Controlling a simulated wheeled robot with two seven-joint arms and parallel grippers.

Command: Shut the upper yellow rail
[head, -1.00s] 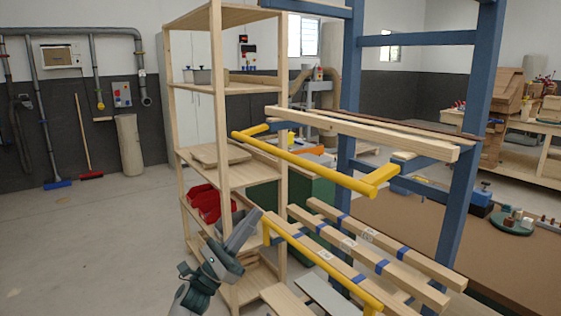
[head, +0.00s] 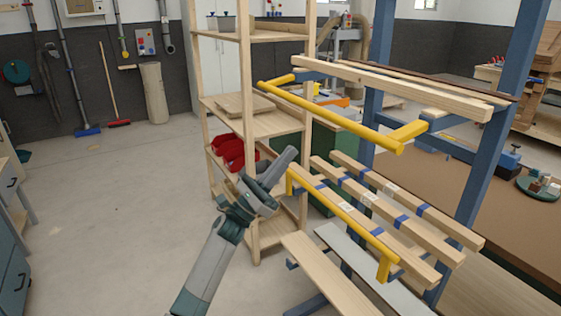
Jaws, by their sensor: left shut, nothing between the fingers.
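The upper yellow rail (head: 325,114) is a long bar that stands out in front of the blue frame (head: 478,168). Short yellow arms at both ends reach back toward the frame, and a gap separates the bar from the pale wooden beam (head: 400,90) behind it. The lower yellow rail (head: 340,212) stands below, in front of several wooden bars with blue bands. My left gripper (head: 288,156) is shut and empty, pointing up and right. In the picture its tip is below the upper rail and just above the lower rail's left end; contact with either is not visible. My right gripper is out of view.
A wooden shelf unit (head: 247,120) with red bins (head: 232,152) stands close behind my left gripper. A loose-looking plank (head: 325,275) juts out low in front of the frame. The grey floor (head: 110,220) at the left is clear.

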